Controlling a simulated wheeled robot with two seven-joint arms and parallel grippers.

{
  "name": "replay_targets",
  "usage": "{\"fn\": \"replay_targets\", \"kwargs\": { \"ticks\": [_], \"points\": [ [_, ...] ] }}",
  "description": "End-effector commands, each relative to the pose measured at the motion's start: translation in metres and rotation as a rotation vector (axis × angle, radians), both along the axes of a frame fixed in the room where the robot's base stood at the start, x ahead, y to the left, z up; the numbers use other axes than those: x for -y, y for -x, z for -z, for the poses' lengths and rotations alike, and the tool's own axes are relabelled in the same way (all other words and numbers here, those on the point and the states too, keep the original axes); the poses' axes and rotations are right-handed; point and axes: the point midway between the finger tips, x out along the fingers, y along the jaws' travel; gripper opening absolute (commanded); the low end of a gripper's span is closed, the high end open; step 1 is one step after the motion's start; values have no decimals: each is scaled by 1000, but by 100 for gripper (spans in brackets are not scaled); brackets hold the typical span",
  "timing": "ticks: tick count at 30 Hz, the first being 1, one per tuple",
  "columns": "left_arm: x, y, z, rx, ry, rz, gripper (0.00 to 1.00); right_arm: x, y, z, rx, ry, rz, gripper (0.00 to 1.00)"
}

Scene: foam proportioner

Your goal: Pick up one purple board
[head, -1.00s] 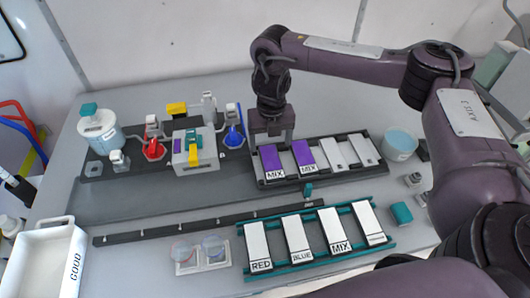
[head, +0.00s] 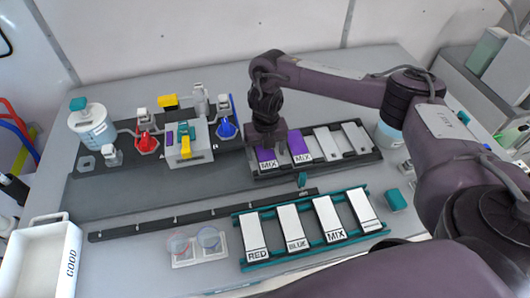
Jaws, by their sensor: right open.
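Two purple boards lie side by side in the left part of a dark rack (head: 345,163), each with a white MIX label at its near end. The left purple board (head: 267,157) is partly covered by my right gripper (head: 267,147), which is over its far part, fingers pointing down. The right purple board (head: 298,146) is mostly uncovered. My right gripper is open; whether its fingers touch or straddle the left board cannot be made out. My left gripper is not in view.
Two white boards (head: 341,142) fill the rack's right part. A teal rack (head: 371,236) with white labelled boards stands in front. A device with red and blue valves (head: 185,147) is to the left. A white GOOD tray (head: 36,262) is at the lower left.

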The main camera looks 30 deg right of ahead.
Motion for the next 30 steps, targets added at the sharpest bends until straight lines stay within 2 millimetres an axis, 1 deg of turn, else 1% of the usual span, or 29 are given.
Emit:
{"fn": "replay_targets", "kwargs": {
  "ticks": [1,2,9,12,19,23,26,30],
  "points": [
    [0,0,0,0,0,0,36,0,0,0,0,0,0,75],
    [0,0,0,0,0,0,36,0,0,0,0,0,0,71],
    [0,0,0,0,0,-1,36,0,0,0,0,0,0,40],
    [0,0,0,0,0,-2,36,0,0,0,0,0,0,28],
    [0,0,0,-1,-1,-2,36,0,0,-1,0,0,0,27],
    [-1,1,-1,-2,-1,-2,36,0,-1,-7,2,0,0,27],
    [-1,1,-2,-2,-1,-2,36,0,-1,-16,2,0,-1,27],
    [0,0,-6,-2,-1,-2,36,1,-2,-40,6,2,-1,27]
  ]
}}
